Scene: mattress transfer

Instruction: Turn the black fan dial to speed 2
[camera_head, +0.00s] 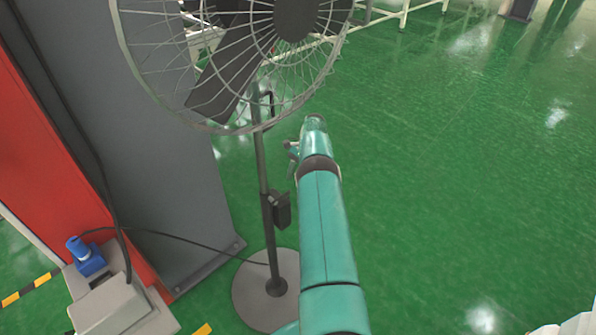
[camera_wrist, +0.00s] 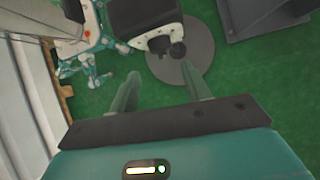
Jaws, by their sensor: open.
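The fan (camera_head: 295,20) stands on a thin dark pole with a round grey base (camera_head: 245,300). A small black control box (camera_head: 280,208) sits on the pole; its dial cannot be made out in the head view. In the wrist view the control box (camera_wrist: 143,14) is at the top, with a pale face. A dark round knob, apparently the fan dial (camera_wrist: 178,50), sticks out from that face; its setting is not readable. My gripper (camera_wrist: 164,77) is open and empty, its two fingers apart and pointing toward the box, short of the dial. My gripper is small and partly hidden behind my arm in the head view.
A grey panel (camera_head: 150,130) and a red panel (camera_head: 45,170) stand left of the fan. A cable runs from the fan base to a blue plug (camera_head: 88,258) on a grey box (camera_head: 110,305). Green floor (camera_head: 450,180) is clear on the right.

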